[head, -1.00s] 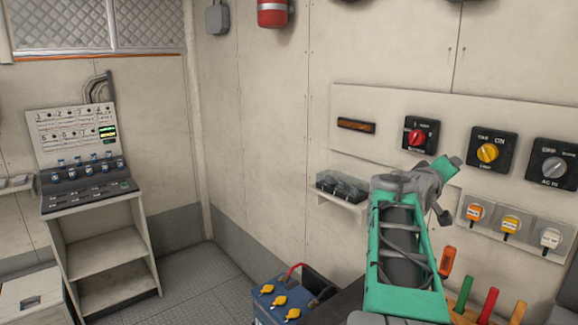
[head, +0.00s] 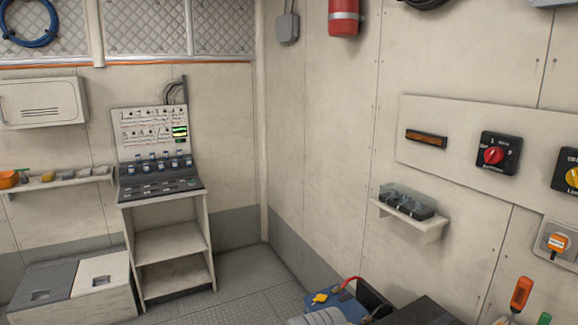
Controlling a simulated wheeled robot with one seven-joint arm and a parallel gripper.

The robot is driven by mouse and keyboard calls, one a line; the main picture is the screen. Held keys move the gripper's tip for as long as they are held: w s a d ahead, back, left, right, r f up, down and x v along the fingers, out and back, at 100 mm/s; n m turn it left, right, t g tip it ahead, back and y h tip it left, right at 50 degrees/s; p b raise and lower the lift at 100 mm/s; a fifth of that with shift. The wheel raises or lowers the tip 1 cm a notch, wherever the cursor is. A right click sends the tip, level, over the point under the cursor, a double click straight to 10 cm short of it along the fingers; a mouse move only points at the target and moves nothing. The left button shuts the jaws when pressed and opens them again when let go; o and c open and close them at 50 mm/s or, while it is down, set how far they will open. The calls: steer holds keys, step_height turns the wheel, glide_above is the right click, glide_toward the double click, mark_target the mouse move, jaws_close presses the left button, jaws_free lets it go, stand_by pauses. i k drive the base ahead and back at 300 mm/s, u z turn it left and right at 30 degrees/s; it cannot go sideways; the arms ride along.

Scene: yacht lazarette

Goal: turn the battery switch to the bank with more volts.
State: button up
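The battery switch (head: 493,156) is a black square plate with a red knob, on the pale wall panel at the right; its small lettering is too fine to read for certain. A narrow display (head: 426,138) with a dark orange face is to its left, and no digits can be read on it. A second plate with a yellow knob (head: 571,177) is cut by the right edge. My gripper is not in view.
A small shelf (head: 425,230) with dark items juts out below the panel. A blue battery box (head: 345,306) stands low at the bottom. A console (head: 160,190) with a green-lit screen is at the left. Open floor (head: 240,280) lies between.

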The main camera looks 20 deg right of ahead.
mark_target(493, 154)
steer(key=k, duration=1)
steer(key=u, duration=0.8)
steer(key=i, duration=0.8)
steer(key=z, duration=4.95)
